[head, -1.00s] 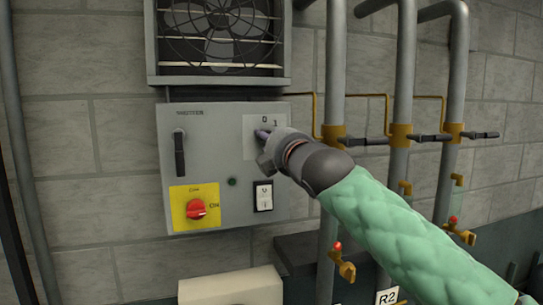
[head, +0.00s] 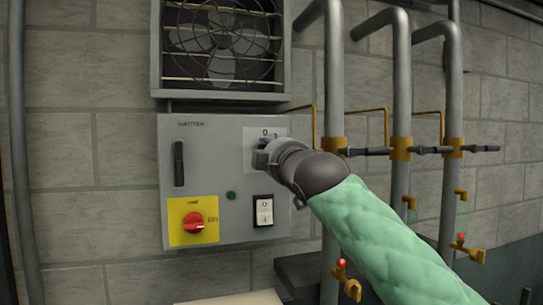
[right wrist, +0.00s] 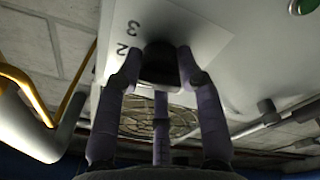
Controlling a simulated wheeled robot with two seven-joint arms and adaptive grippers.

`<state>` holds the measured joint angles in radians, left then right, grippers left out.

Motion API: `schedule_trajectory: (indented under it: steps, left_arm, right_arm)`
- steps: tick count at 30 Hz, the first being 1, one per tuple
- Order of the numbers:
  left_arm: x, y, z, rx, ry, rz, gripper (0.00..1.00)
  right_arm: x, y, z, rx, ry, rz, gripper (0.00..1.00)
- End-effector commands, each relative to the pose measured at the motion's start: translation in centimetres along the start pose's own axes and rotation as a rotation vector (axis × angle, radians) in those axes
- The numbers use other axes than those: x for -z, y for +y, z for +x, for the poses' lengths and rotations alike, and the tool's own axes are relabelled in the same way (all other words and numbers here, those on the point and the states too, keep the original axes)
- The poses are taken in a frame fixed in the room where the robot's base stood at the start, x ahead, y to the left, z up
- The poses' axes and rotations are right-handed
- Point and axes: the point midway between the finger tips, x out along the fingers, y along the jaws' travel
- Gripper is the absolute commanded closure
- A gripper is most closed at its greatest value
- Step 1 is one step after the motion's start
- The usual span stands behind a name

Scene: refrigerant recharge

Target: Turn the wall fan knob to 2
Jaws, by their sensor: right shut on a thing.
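The wall fan (head: 222,45) sits in a grey frame above a grey control panel (head: 217,150). The fan knob is hidden behind my right gripper (head: 265,150) in the head view; the marks "0" and "1" show on its white label plate (head: 278,133). In the right wrist view my right gripper (right wrist: 160,62) is shut on the dark fan knob (right wrist: 159,65), with fingers on both sides of it. The numbers 2 and 3 show on the label plate (right wrist: 190,38) beside it. The knob's pointer direction cannot be told. My left gripper is not in view.
Grey pipes (head: 333,80) with valves stand close on the right, behind my right arm.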

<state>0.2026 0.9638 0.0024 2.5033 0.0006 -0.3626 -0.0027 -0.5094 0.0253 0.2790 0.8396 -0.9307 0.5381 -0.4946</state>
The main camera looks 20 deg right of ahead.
Motion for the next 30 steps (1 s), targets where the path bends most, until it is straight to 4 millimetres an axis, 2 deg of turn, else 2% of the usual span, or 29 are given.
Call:
schedule_trajectory:
  steps: [11,12,13,14,25,30]
  left_arm:
    - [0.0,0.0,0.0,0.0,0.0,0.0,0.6]
    - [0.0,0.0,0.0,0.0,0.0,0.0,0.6]
    - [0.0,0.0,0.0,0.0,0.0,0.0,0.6]
    - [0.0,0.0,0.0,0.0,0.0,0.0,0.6]
    - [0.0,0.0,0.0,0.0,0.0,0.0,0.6]
    - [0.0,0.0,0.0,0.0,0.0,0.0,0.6]
  right_arm:
    - [0.3,0.0,0.0,-0.001,0.006,0.003,0.95]
    - [0.3,0.0,0.0,-0.001,0.007,0.002,0.51]
    - [0.3,0.0,0.0,-0.002,0.007,0.002,0.43]
    - [0.2,0.0,0.0,-0.002,0.006,0.002,0.39]
    - [0.1,0.2,-0.2,-0.003,0.003,0.002,0.39]
    - [0.1,0.3,-1.4,-0.003,0.003,0.003,0.39]
